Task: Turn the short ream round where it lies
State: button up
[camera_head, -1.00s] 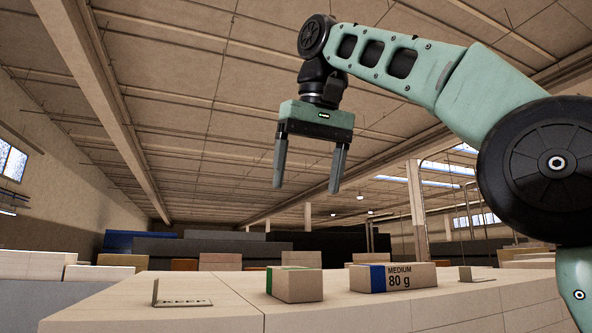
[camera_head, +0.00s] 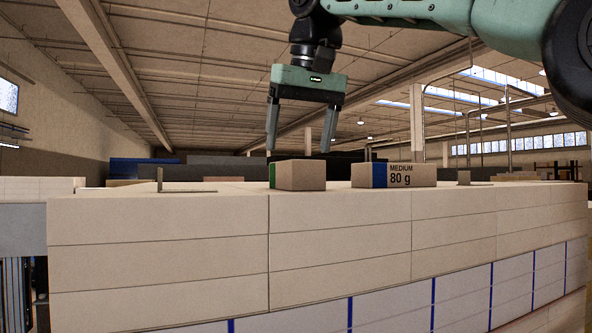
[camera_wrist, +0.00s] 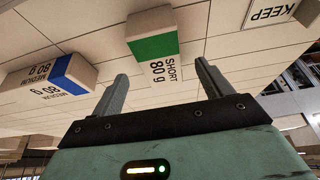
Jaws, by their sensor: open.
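The short ream (camera_head: 300,176) is a small cream block with a green band at its left end, lying on top of the pale stack. In the wrist view the short ream (camera_wrist: 150,22) shows its green band and the print "SHORT 80 g". My gripper (camera_head: 298,151) points down just above it in the head view, fingers apart and empty. In the wrist view my gripper (camera_wrist: 162,69) has one finger to each side of the ream's printed end, with no contact visible.
The medium ream (camera_head: 412,170), with a blue band, lies to the right of the short one; it shows at left in the wrist view (camera_wrist: 30,78). A "KEEP" sign (camera_wrist: 270,12) lies on the stack.

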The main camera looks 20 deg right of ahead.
aim_at(294, 162)
jog(key=shift+x, duration=2.7)
jog(key=shift+c, duration=0.4)
jog(key=c, duration=1.2)
jog(key=shift+o, duration=0.3)
jog(key=shift+r+p, duration=0.1)
jog(key=shift+p, duration=0.2)
jog(key=shift+r, duration=0.1)
jog(key=m+h+p, duration=0.1)
jog(key=m, duration=0.2)
jog(key=shift+w+a+r+p, duration=0.1)
jog(key=shift+a+p, duration=0.05)
jog(key=shift+p, duration=0.15)
jog(key=shift+m+h+p, duration=0.4)
jog(key=shift+m+h, duration=0.2)
jog(key=shift+m, duration=0.9)
